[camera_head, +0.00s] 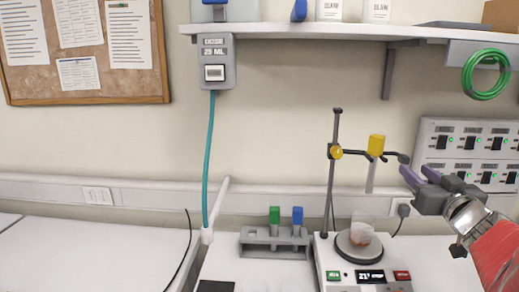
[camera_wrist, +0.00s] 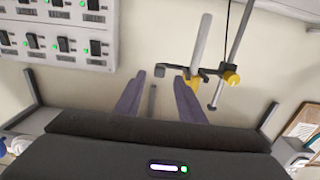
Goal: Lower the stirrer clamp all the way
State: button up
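The stirrer clamp is a dark horizontal bar (camera_head: 353,153) on an upright stand rod (camera_head: 333,185), with a yellow knob (camera_head: 336,152) at the rod. A yellow holder (camera_head: 376,145) on the bar carries a pale vertical stirrer rod (camera_head: 371,177). The clamp sits high, above a beaker (camera_head: 361,231) on a hotplate (camera_head: 337,272). My gripper (camera_head: 406,172) is just right of the bar's dark free end (camera_head: 403,158). In the wrist view, my purple fingers (camera_wrist: 159,77) are apart and empty; the bar's end (camera_wrist: 160,70) appears between the tips. I cannot tell whether they touch.
A grey rack (camera_head: 274,254) with green and blue items stands left of the hotplate. A shelf (camera_head: 300,31) runs above, with a green coil (camera_head: 486,74) at right. A switch panel (camera_head: 471,150) is behind my gripper. The left bench is mostly clear.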

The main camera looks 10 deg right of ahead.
aim_at(406, 163)
jog(key=shift+x, duration=4)
grip_shut()
jog(key=shift+f, duration=0.1)
